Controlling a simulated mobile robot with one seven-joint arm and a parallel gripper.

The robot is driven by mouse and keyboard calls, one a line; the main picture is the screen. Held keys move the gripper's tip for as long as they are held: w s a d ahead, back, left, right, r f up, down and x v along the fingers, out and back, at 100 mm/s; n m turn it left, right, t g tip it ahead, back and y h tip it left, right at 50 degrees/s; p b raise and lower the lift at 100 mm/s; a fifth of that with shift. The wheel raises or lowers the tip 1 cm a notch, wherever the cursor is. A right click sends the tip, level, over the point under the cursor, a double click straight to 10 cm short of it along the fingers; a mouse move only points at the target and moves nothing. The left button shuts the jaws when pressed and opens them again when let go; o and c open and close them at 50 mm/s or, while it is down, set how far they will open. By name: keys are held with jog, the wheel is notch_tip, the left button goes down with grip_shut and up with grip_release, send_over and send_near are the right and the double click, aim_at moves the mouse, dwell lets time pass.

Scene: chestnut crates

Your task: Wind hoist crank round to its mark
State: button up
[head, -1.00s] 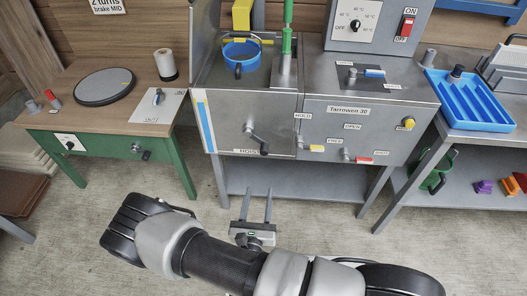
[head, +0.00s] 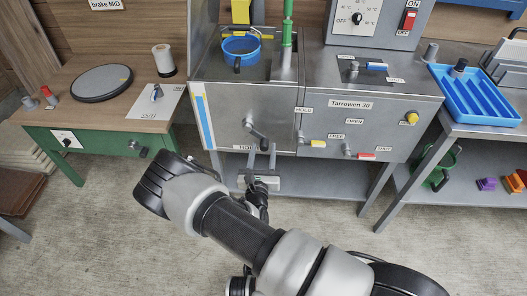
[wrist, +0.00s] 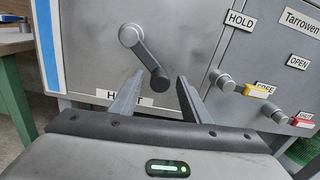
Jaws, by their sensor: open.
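The hoist crank (wrist: 146,55) is on the grey front panel, with a round hub at upper left and a dark arm slanting down to the right. It also shows in the head view (head: 257,134). My gripper (wrist: 160,78) is open, its two fingers pointing at the panel. In the wrist view, the crank's lower handle end appears between the fingertips; I cannot tell if they touch it. In the head view my gripper (head: 262,153) is just below the crank. The hoist label (wrist: 125,97) is partly hidden by a finger. I cannot make out the crank's mark.
Right of the crank are a grey knob (wrist: 221,79) below the HOLD label, a yellow-tipped lever (head: 316,143) and a red-tipped lever (head: 365,156). A green-fronted bench (head: 98,142) stands left. The concrete floor (head: 90,240) is clear at lower left.

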jog(key=shift+w, duration=0.35)
grip_shut()
jog(key=shift+f, duration=0.1)
